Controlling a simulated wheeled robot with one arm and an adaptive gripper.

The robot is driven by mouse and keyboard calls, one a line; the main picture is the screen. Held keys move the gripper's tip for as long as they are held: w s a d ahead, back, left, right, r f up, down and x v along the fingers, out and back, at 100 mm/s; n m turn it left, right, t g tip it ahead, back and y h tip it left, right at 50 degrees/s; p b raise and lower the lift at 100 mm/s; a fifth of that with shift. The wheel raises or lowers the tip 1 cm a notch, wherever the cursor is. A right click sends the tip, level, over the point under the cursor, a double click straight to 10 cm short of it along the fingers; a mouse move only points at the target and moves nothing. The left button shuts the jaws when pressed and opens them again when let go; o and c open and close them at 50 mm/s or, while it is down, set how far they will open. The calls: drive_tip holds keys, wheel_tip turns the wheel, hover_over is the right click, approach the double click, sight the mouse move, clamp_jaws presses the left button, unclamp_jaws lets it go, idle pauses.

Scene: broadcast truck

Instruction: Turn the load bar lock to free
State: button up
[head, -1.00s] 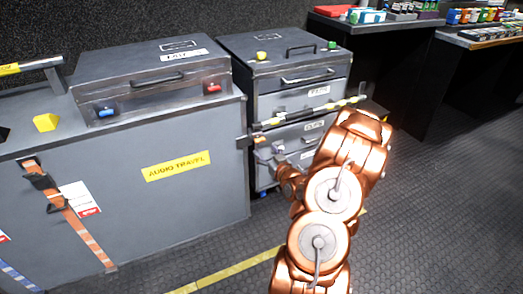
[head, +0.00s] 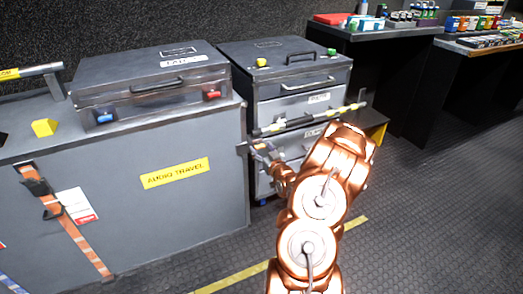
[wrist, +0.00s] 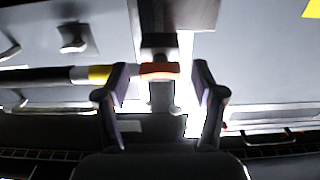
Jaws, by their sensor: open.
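The load bar (head: 315,118), dark with yellow-and-white bands, runs across the front of the drawer case in the head view. In the wrist view the bar (wrist: 45,76) comes in from the left, with a yellow band near its end. The orange lock piece (wrist: 158,70) sits at that end, beside a grey bracket. My gripper (wrist: 160,82) is open, one finger on each side of the orange piece, with visible gaps. I cannot tell which position the lock is in. In the head view my gripper (head: 262,148) is at the bar's left end and largely hides the lock.
A grey cabinet (head: 170,215) labelled AUDIO TRAVEL stands just left of my gripper, carrying a closed grey case (head: 152,88). The drawer case (head: 290,80) stands behind the bar. Dark benches with small goods (head: 385,40) are at right. The floor at right is open.

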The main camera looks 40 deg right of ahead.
drive_tip(key=shift+w, duration=0.25)
drive_tip(key=c, duration=1.1)
drive_tip(key=shift+c, duration=0.2)
drive_tip(key=shift+n, duration=0.3)
drive_tip(key=shift+f+n+b, duration=0.1)
drive_tip(key=shift+n+b, duration=6.35)
drive_tip(key=shift+n, duration=1.55)
drive_tip(key=shift+d, duration=0.1)
